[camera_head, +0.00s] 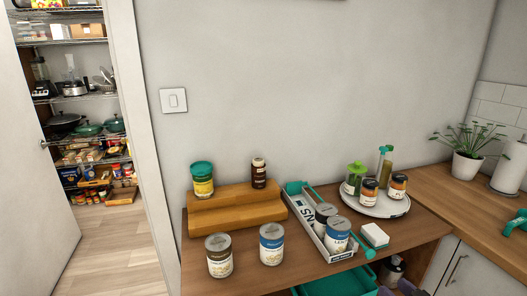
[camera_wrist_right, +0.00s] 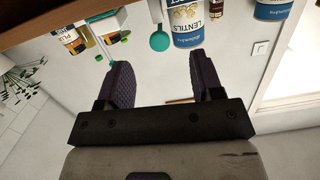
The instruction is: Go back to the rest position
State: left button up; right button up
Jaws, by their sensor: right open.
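My right gripper (camera_head: 398,290) just shows at the bottom edge of the head view, low in front of the counter, with only its purple finger pads visible. In the right wrist view my right gripper (camera_wrist_right: 160,65) is open, its two fingers wide apart with nothing between them. A lentils can (camera_wrist_right: 186,22) appears beyond the fingers in that view, apart from them. My left gripper is in neither view.
The wooden counter (camera_head: 300,273) carries a stepped wooden riser (camera_head: 235,208), cans, a white bin (camera_head: 305,213) and a round turntable (camera_head: 378,207) with jars. A green tray (camera_head: 340,283) sits below the front edge. A stocked wire rack (camera_head: 80,97) stands beyond the doorway.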

jog(key=s+a+f+g+h+p, duration=0.15)
jog(key=s+a+f+g, duration=0.35)
jog(key=s, duration=0.8)
jog(key=s+a+f+g+h+p, duration=0.15)
jog(key=s+a+f+g, duration=0.35)
jog(key=s, duration=0.7)
jog(key=s+a+f+g+h+p, duration=0.1)
jog(key=s+a+f+g+p, duration=0.15)
jog(key=s+a, duration=0.75)
jog(key=s+d+r+p, duration=0.1)
jog(key=r+p, duration=1.7)
jog(key=s+d+r+p, duration=0.1)
jog(key=d+r+p, duration=0.1)
jog(key=r+p, duration=1.7)
jog(key=shift+s+d+r, duration=0.15)
jog(key=shift+s+d, duration=0.1)
jog(key=shift+s, duration=0.1)
